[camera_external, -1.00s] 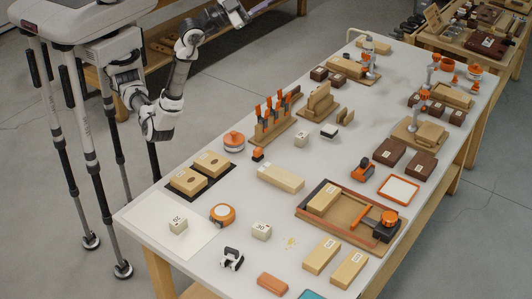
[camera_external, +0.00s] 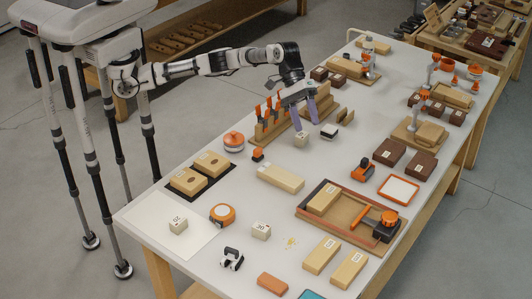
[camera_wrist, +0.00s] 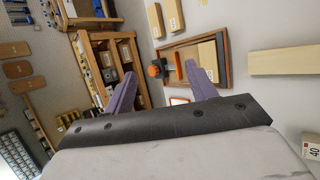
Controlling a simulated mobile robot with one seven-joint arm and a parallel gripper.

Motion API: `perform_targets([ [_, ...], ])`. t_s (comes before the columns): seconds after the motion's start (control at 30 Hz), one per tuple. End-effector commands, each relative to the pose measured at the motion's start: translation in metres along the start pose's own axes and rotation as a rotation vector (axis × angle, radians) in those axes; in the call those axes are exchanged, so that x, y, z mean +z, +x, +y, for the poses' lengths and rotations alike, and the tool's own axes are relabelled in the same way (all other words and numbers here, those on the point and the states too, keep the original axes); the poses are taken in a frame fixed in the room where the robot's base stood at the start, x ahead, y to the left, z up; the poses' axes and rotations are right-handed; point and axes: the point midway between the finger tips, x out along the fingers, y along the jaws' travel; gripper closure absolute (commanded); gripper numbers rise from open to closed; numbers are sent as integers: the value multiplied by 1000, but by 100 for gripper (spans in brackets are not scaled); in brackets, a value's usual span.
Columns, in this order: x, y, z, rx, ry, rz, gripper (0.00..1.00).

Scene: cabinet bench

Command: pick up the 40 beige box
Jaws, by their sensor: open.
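The 40 beige box (camera_external: 301,139) is a small pale cube standing on the white table, beside the rack of orange-handled tools. In the wrist view the 40 beige box (camera_wrist: 313,151) shows only partly at the lower right edge, with its 40 label visible. My gripper (camera_external: 304,124) is over the table just above the box, its two purple fingers spread and pointing down. In the wrist view my gripper (camera_wrist: 160,75) is open with nothing between the fingers. I cannot tell the exact height of the fingertips above the box.
The tool rack (camera_external: 272,128) and upright wooden blocks (camera_external: 319,101) stand close behind and to the left. A small dark-and-beige block (camera_external: 329,131) is just right of the box. A long wooden block (camera_external: 281,177) lies in front, with clear table between.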

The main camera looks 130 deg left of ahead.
Motion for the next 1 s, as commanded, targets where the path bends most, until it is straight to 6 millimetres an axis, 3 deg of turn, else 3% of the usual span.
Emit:
perform_targets([
  [0.03, -54, -7, -34, -103, -25, 94, 44],
  [0.1, -112, -20, -80, -249, -56, 195, 44],
  [0.2, -175, -47, -142, -434, -110, 297, 44],
  [0.3, -214, -73, -188, -571, -160, 357, 44],
  [0.4, -234, -91, -215, -653, -194, 387, 44],
  [0.5, -243, -95, -229, -689, -208, 395, 44],
  [1.0, -264, -40, -281, -690, -208, 395, 44],
])
